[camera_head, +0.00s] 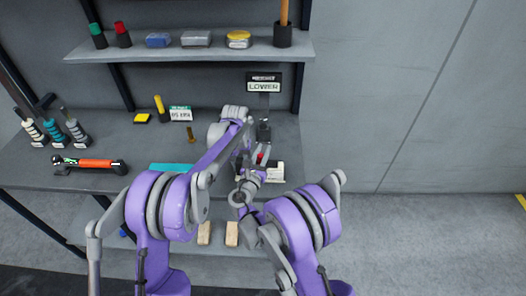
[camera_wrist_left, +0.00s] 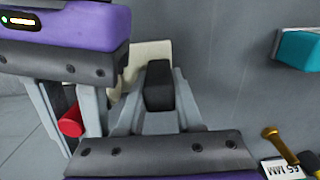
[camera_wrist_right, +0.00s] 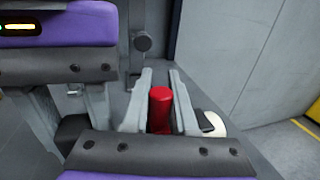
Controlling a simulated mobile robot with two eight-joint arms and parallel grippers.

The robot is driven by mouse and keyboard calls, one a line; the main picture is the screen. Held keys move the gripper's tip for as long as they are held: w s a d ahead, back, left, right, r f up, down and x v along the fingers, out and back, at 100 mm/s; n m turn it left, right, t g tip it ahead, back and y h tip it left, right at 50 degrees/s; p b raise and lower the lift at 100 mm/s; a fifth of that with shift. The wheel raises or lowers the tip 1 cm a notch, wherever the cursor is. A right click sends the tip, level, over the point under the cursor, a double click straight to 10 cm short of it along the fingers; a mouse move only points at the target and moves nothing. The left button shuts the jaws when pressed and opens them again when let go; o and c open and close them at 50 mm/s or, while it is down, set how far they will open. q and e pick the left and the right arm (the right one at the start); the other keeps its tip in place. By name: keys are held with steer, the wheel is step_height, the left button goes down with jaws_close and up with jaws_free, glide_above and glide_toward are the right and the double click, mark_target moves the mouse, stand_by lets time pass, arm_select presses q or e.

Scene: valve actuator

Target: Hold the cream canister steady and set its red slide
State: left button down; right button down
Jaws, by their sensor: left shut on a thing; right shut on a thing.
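The cream canister (camera_head: 276,172) sits at the bench's right end, mostly hidden by my arms. Part of its cream body (camera_wrist_left: 152,52) shows in the left wrist view. My left gripper (camera_wrist_left: 158,98) is shut on a dark block (camera_wrist_left: 158,82) beside that cream body. The red slide (camera_wrist_right: 160,106) stands between the fingers of my right gripper (camera_wrist_right: 160,98), which is shut on it. The slide also shows in the left wrist view (camera_wrist_left: 71,122) and as a small red spot in the head view (camera_head: 260,156). Both grippers are close together.
A sign reading LOWER (camera_head: 264,87) stands behind. A teal block (camera_head: 170,167), a brass bolt (camera_head: 191,134), a size label (camera_head: 181,114) and an orange-handled tool (camera_head: 95,163) lie to the left. A shelf (camera_head: 190,50) is above. Open floor is at right.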

arm_select(q)
steer(key=shift+s+f, duration=0.15)
steer(key=shift+f, duration=0.15)
arm_select(e)
steer(key=shift+s+d+f, duration=0.1)
steer(key=shift+d+f, duration=0.05)
steer(key=shift+d, duration=1.95)
steer(key=c, duration=0.7)
jaws_free()
steer(key=shift+d, duration=0.1)
steer(key=shift+s+a, duration=0.25)
steer(key=shift+s, duration=0.1)
arm_select(q)
steer(key=shift+r, duration=0.1)
arm_select(e)
steer(key=v, duration=1.1)
steer(key=shift+s, duration=0.25)
